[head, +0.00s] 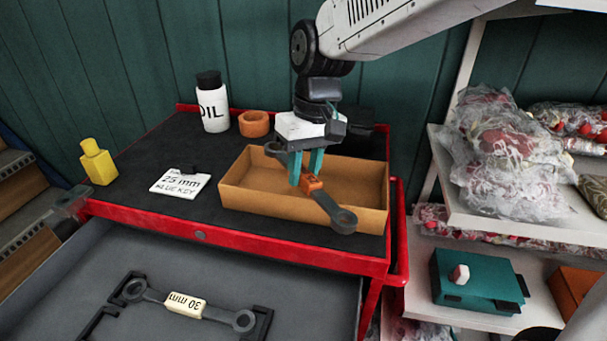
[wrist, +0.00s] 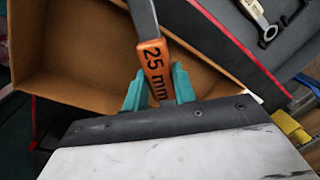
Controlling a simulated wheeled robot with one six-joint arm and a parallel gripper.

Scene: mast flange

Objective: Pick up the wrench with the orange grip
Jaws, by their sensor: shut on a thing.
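The wrench with the orange grip (head: 312,185) is dark grey, with a ring at each end. Its grip reads "25 mm" in the wrist view (wrist: 153,65). My gripper (head: 305,178) is shut on the orange grip, with a teal finger on each side of it. The wrench is tilted over the open cardboard box (head: 250,199), its near ring in front of the box's front wall. I cannot tell whether it touches the box. The wrist view hides part of the grip behind my gripper's body.
The box stands on a red-edged cart top (head: 140,215). A white card (head: 180,182), oil bottle (head: 212,105), orange ring (head: 254,123) and yellow bottle (head: 97,162) stand left. An open drawer below holds a 30 mm wrench (head: 186,305). Shelves (head: 480,224) stand right.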

